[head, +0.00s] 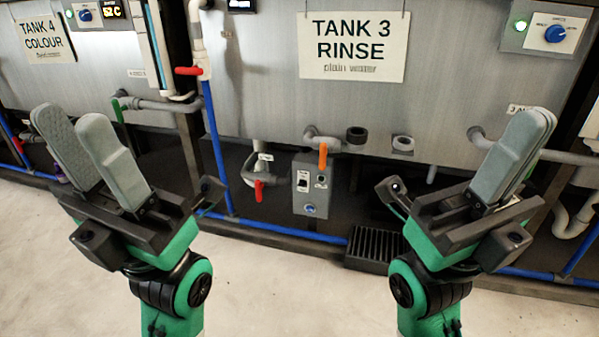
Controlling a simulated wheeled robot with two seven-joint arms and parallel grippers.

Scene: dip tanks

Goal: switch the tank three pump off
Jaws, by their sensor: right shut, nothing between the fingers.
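The tank three (270,100) is a grey metal tank behind a sign reading "TANK 3 RINSE plain water" (352,47). A small grey control box (312,198) hangs below its front edge, between my grippers. It carries a dark rocker switch on a white plate (303,181), a small round greenish fitting and a blue round part (310,210). The switch's position is too small to tell. My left gripper (73,118) is open and empty, left of the box. My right gripper (532,125) is shut and empty, right of the box. Neither touches it.
An orange-handled valve (323,157) stands just above the box, and a red-handled one (259,190) is to its left. A blue-knob panel with a green lamp (547,33) is upper right. A black grate (375,248) lies below. Tank 4 (100,70) is at left.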

